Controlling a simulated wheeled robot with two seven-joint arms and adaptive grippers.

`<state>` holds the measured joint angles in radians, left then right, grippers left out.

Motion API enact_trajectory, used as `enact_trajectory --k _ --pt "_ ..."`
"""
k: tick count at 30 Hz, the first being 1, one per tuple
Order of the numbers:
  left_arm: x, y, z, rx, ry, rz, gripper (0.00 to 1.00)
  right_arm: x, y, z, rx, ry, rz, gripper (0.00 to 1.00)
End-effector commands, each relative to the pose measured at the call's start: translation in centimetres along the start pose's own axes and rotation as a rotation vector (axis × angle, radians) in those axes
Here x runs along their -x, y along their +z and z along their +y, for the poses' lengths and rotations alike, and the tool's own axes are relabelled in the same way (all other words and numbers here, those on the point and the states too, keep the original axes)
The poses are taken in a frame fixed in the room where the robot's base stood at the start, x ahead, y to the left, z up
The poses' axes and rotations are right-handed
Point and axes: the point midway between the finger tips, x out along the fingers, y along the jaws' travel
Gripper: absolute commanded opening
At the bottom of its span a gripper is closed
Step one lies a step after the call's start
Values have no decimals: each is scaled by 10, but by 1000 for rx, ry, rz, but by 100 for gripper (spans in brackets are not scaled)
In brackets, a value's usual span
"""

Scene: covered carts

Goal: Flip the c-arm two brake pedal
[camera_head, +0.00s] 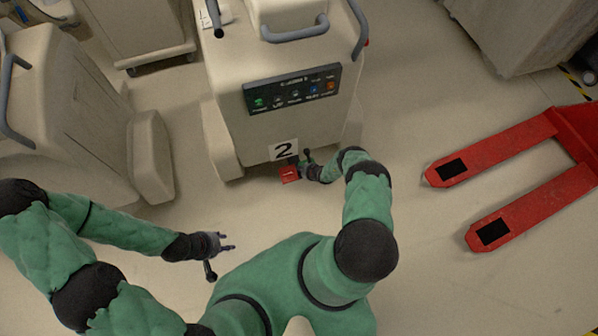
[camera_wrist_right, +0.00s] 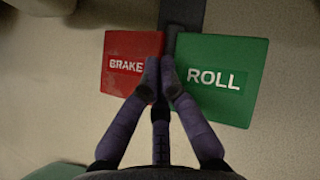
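The c-arm two is the beige covered cart (camera_head: 225,120) marked with a "2" label (camera_head: 284,150). Its pedal sticks out low at the front. In the right wrist view the pedal has a red BRAKE plate (camera_wrist_right: 120,88) on the left and a green ROLL plate (camera_wrist_right: 232,70) on the right. The red plate also shows in the head view (camera_head: 289,175). My right gripper (camera_wrist_right: 161,68) has its fingertips together over the inner edges of both plates, with nothing between them. Contact with the pedal cannot be told. My left gripper (camera_head: 231,242) is open and empty above the floor.
A dark control panel (camera_head: 292,90) with coloured buttons is on the cart's front. A second covered cart (camera_head: 60,110) stands at the left. Red pallet forks (camera_head: 500,150) lie at the right. The floor between the cart and the forks is clear.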

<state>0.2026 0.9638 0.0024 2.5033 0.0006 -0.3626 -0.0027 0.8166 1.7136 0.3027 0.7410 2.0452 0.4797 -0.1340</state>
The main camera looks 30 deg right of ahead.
Motion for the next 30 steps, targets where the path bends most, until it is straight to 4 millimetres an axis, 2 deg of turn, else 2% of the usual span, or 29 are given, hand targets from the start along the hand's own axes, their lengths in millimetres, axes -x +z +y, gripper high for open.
enact_trajectory --k 30 --pt "0 0 0 0 0 0 40 -8 -8 0 1 0 0 0"
